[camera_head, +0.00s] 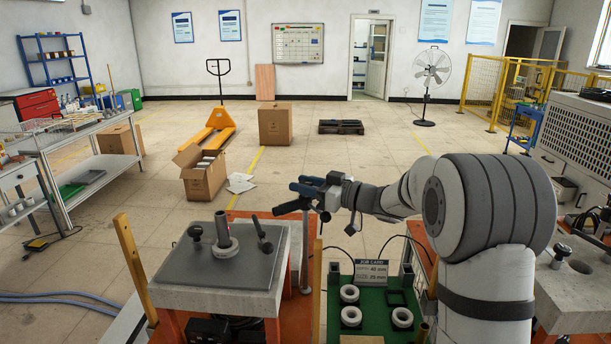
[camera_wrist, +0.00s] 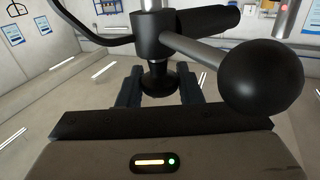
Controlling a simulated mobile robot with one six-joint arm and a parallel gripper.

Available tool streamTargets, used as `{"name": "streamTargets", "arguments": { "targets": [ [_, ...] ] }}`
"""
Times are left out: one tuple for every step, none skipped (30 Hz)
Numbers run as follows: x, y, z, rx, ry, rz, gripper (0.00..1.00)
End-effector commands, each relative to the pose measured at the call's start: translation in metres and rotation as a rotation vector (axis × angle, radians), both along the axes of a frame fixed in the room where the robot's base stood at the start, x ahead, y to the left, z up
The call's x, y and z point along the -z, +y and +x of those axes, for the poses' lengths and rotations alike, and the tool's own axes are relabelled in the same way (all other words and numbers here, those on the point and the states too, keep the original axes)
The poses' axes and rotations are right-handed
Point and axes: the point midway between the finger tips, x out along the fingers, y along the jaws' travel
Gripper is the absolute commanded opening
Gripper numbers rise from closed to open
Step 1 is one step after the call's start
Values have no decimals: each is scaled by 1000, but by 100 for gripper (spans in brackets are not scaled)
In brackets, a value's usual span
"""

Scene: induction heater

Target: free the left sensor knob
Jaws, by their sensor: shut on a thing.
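My gripper (camera_head: 308,188) is held out in mid-air, beyond the right back corner of the grey-topped bench unit. In the wrist view my gripper (camera_wrist: 159,90) has its two dark fingers on either side of a flared black knob, the left sensor knob (camera_wrist: 158,78), and is shut on it. The knob sits under a black clamp block (camera_wrist: 154,35). A metal rod runs from the block to a large black ball (camera_wrist: 263,80), close to the camera. A dark cylinder (camera_head: 290,207) shows beside the gripper in the head view. The knob's grip faces are partly hidden.
The grey plate (camera_head: 190,268) carries an upright post (camera_head: 222,230) and two black-topped parts (camera_head: 195,232) (camera_head: 263,236). A pole (camera_head: 304,255) stands right of it. A green board (camera_head: 376,322) holds several white rings. Open floor lies beyond.

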Motion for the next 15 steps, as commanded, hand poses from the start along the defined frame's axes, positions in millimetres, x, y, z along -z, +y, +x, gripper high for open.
{"name": "streamTargets", "arguments": {
  "targets": [
    [-4,-1,1,-17,0,1,10],
    [-3,-1,1,-25,0,1,10],
    [-3,-1,1,-33,-1,2,10],
    [-2,-1,0,-36,-2,2,10],
    [-2,-1,0,-38,-2,2,10],
    [-2,-1,0,-39,-2,2,10],
    [-1,-1,0,-38,-2,2,10],
    [-1,-1,0,-38,-2,2,10],
    [-1,-1,0,-38,-2,2,10],
    [-1,-1,0,-38,-2,2,10],
    [-1,-1,0,-38,-2,2,10],
    [-1,-1,0,-37,-2,2,10],
    [-1,-1,0,-37,-2,2,35],
    [-1,-1,0,-37,-2,2,37],
    [-1,-1,0,-37,-2,2,41]
  ]
}}
